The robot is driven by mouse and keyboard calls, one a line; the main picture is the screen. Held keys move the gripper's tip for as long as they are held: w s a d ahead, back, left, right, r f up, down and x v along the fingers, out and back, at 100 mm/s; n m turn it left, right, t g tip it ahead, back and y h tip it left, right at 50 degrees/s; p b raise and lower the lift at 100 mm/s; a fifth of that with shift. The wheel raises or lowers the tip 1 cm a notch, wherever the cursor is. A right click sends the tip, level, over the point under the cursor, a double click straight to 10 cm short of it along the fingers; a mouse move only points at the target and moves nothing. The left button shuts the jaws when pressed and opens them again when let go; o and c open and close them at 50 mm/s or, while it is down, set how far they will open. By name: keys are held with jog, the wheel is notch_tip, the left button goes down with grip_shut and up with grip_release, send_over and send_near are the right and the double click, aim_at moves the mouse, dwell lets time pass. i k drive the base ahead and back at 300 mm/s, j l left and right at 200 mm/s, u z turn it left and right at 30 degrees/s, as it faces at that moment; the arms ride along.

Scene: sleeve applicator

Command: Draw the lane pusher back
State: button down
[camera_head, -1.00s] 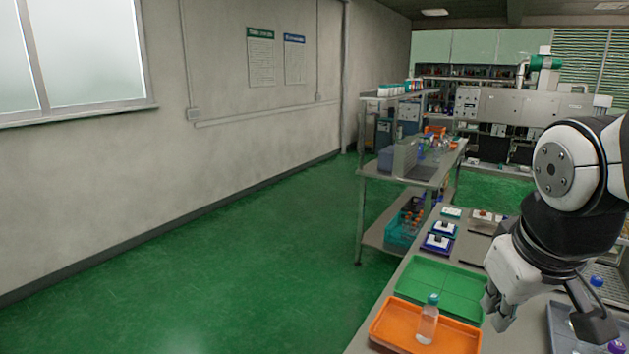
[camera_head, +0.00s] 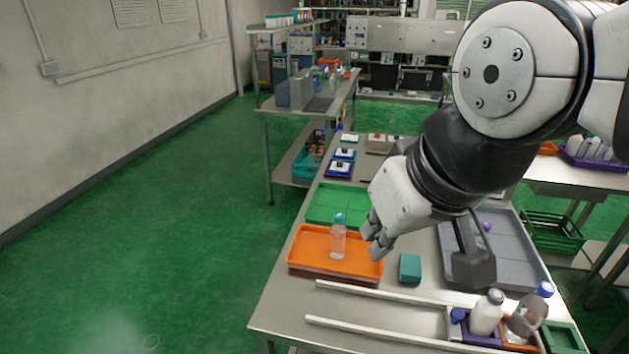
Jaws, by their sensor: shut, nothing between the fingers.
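Two white rails (camera_head: 385,332) form a lane at the front of the steel table, running right toward small colored bins. A small teal block (camera_head: 410,268) lies on the table behind the rails. My gripper (camera_head: 375,243) is shut and empty, above the right edge of the orange tray. It is up and left of the teal block, apart from the rails. My arm hides part of the table behind it.
The orange tray (camera_head: 310,262) holds a clear bottle (camera_head: 338,240); a green tray (camera_head: 325,205) is behind it. A grey tray (camera_head: 515,255) lies right. A white bottle (camera_head: 487,313) and a clear blue-capped bottle (camera_head: 530,312) stand at the bins. The lane between the rails looks clear.

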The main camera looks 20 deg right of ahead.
aim_at(454, 316)
jog(key=k+z, duration=0.1)
jog(key=z, duration=1)
